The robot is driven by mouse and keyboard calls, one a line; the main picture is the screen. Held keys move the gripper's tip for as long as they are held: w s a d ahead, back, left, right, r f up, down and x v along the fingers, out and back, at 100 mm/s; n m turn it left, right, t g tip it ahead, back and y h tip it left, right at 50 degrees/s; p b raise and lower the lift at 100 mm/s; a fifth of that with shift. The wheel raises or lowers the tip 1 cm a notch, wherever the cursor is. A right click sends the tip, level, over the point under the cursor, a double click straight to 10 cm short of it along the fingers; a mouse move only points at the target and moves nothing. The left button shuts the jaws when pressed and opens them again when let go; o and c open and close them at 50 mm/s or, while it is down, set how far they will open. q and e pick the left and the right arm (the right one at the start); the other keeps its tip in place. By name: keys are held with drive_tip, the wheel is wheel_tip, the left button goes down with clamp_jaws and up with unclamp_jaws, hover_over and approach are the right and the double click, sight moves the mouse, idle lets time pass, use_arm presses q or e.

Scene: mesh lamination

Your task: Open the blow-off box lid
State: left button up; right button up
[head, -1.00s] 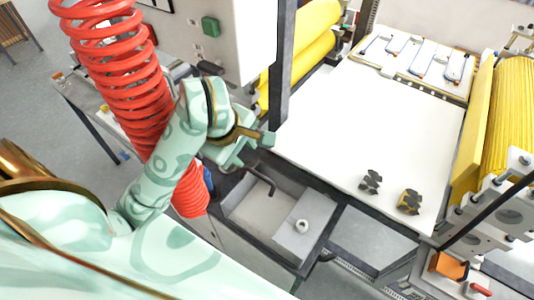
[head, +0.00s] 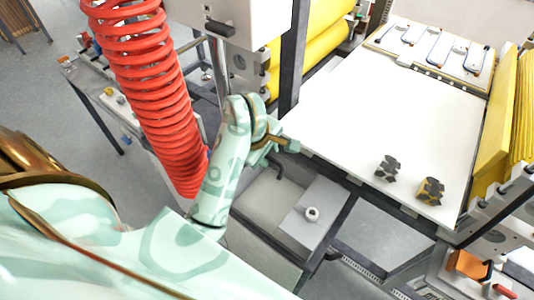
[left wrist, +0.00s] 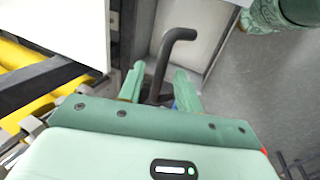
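The blow-off box (head: 262,197) is a grey rectangular tray below the white table's near edge in the head view. A grey panel with a round pale knob (head: 311,213) covers its right part, while its left part shows a pale recessed floor. A dark bent bar (head: 276,168) stands at the box's far side; it also shows in the left wrist view (left wrist: 167,55). My left gripper (head: 284,146) is above the box's far edge. In the left wrist view its fingers (left wrist: 160,88) are apart, with the bar's lower part between them. I cannot tell whether they touch it. My right gripper is out of view.
Yellow rollers (head: 325,35) and a dark upright post (head: 294,60) stand beyond my left gripper. A red coiled hose (head: 150,90) hangs left of my arm.

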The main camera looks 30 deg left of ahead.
use_arm(q)
drive_tip(key=shift+s, duration=0.1)
clamp_jaws()
drive_tip(key=shift+r, duration=0.1)
drive_tip(key=shift+w+r+p, duration=0.2)
drive_tip(key=shift+r+p, duration=0.15)
drive_tip(key=shift+p, duration=0.25)
drive_tip(key=w+r+g+p, duration=0.1)
drive_tip(key=w+r+p, duration=0.1)
drive_tip(key=w, duration=0.5)
drive_tip(key=w+d+r+g+p, duration=0.1)
drive_tip(key=w+r+g+p, duration=0.1)
drive_tip(key=w+p, duration=0.3)
drive_tip(key=w, duration=0.2)
drive_tip(key=shift+w, duration=0.3)
drive_tip(key=shift+d+r, duration=0.1)
drive_tip(key=shift+r, duration=0.1)
